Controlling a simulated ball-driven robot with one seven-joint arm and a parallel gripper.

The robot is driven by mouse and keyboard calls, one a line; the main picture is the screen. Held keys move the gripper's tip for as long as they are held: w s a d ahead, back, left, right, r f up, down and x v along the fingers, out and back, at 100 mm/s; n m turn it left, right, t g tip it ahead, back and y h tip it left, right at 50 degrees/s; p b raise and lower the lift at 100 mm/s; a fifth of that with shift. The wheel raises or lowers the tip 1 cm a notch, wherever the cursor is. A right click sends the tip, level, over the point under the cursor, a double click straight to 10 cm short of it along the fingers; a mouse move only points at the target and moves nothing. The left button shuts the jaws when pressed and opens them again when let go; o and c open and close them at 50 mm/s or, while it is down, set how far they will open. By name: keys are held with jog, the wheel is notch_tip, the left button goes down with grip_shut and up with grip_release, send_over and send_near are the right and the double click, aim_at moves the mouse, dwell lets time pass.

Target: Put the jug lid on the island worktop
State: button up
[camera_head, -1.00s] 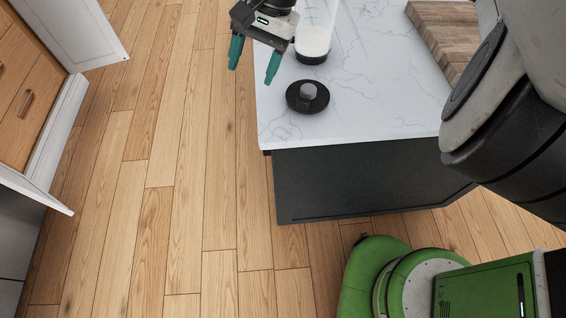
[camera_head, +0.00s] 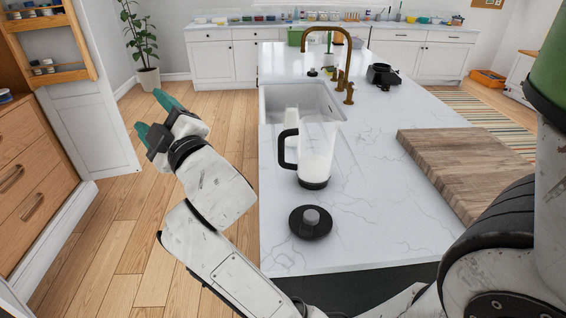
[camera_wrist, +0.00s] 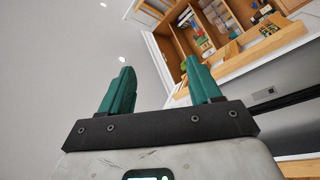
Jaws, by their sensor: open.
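The jug lid (camera_head: 311,222) is a round black disc with a grey knob. It lies flat on the white marbled island worktop (camera_head: 375,222), near its front left corner. The clear jug (camera_head: 316,150) with a black handle and base stands behind the lid, apart from it, with white contents at the bottom. My gripper (camera_head: 154,114) is open and empty, raised over the floor left of the island. Its two teal fingers also show apart in the wrist view (camera_wrist: 160,88), with nothing between them.
A wooden board (camera_head: 445,170) lies on the worktop at the right. A sink (camera_head: 300,100) with a brass tap (camera_head: 345,65) is further back. Wooden drawers (camera_head: 28,175) and an open white door (camera_head: 95,130) stand at the left. The worktop around the lid is clear.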

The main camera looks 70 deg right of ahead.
jog(key=s+a+f+m+g+y, duration=0.1)
jog(key=s+a+f+g+y, duration=0.15)
jog(key=f, duration=0.75)
jog(key=s+a+f+m+g+y, duration=0.2)
jog(key=s+a+f+g, duration=0.15)
jog(key=f, duration=0.65)
jog(key=s+a+f+m+g+y, duration=0.1)
jog(key=s+a+f+g+y, duration=0.2)
jog(key=f, duration=0.7)
jog(key=s+a+f+g+y, duration=0.1)
jog(key=s+f+g, duration=0.3)
jog(key=s, duration=0.5)
jog(key=s+a+f+m+g, duration=0.1)
jog(key=s+f+g, duration=0.3)
jog(key=s+f, duration=0.4)
jog(key=shift+s+a+f+g+y, duration=0.25)
jog(key=shift+s+a+g+y, duration=0.1)
jog(key=shift+s+a, duration=0.4)
